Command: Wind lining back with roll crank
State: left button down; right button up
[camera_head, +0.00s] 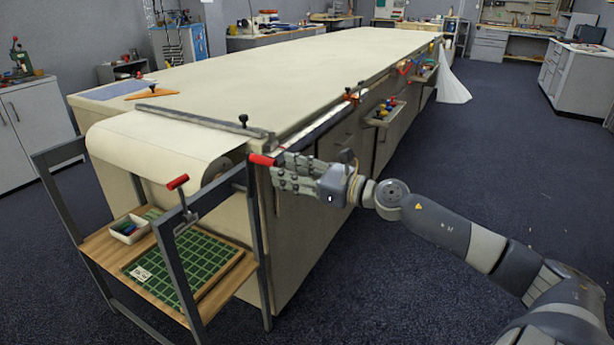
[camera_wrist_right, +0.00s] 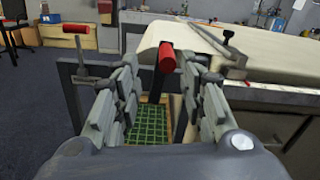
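The cream lining (camera_head: 165,142) runs off the near end of the long table and curves down over a roll in a dark metal stand. A red handle (camera_head: 262,159) shows at the stand's right upright, by the roll's end; its crank arm is hard to make out. My right gripper (camera_head: 284,172) is just to the right of this handle, fingers pointing left at it. In the right wrist view the red handle (camera_wrist_right: 166,60) shows between the spread fingertips (camera_wrist_right: 160,72), with gaps beside it. A second red-handled crank (camera_head: 178,183) stands on the stand's front post. My left gripper is out of view.
A metal bar (camera_head: 200,120) with black knobs lies across the lining. The stand's wooden shelf (camera_head: 100,245) holds a green grid mat (camera_head: 190,262) and a white tray (camera_head: 128,229). An orange tool (camera_head: 152,95) lies on the table's left. The floor at right is clear.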

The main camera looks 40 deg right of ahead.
jog(key=shift+v, duration=2.2)
